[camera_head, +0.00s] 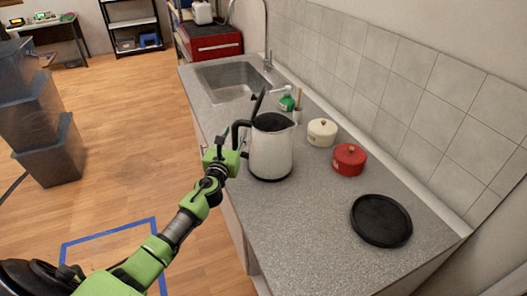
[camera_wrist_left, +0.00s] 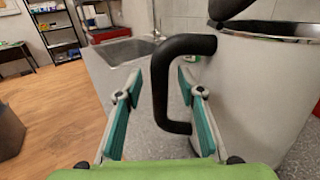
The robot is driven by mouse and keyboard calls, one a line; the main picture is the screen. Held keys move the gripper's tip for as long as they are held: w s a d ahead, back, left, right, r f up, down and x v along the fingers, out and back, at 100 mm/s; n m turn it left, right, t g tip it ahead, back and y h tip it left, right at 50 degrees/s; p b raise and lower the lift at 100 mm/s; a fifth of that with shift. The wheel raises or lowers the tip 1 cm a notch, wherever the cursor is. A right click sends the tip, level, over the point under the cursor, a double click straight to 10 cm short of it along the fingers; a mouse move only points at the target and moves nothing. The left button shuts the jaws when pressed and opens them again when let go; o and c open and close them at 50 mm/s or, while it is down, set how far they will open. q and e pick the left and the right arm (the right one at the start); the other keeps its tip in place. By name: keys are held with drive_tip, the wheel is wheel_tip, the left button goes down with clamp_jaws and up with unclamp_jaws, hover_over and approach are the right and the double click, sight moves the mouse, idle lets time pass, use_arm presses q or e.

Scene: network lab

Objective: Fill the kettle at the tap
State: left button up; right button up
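The white kettle (camera_head: 270,155) stands upright on the grey counter. Its dark lid (camera_head: 259,102) is tipped up, and its black handle (camera_head: 236,133) faces my left gripper (camera_head: 231,142). In the left wrist view the gripper (camera_wrist_left: 159,82) is open, with its teal-padded fingers on either side of the handle (camera_wrist_left: 160,75). A gap shows between each finger and the handle. The sink (camera_head: 228,84) lies beyond the kettle, with the tall tap (camera_head: 267,48) at its back right. My right gripper is not in view.
A green bottle (camera_head: 287,103), a cream pot (camera_head: 322,132) and a red pot (camera_head: 348,160) stand along the tiled wall. A round black plate (camera_head: 381,220) lies nearer on the counter. Stacked dark bins (camera_head: 50,150) stand at the left. The counter's front middle is clear.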

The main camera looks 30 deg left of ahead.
use_arm(q)
drive_tip(key=shift+w+a+f, duration=0.1)
drive_tip(key=shift+w, duration=0.4)
drive_tip(key=shift+s, duration=0.1)
clamp_jaws()
drive_tip(key=shift+r, duration=0.35)
drive_tip(key=shift+f, duration=0.1)
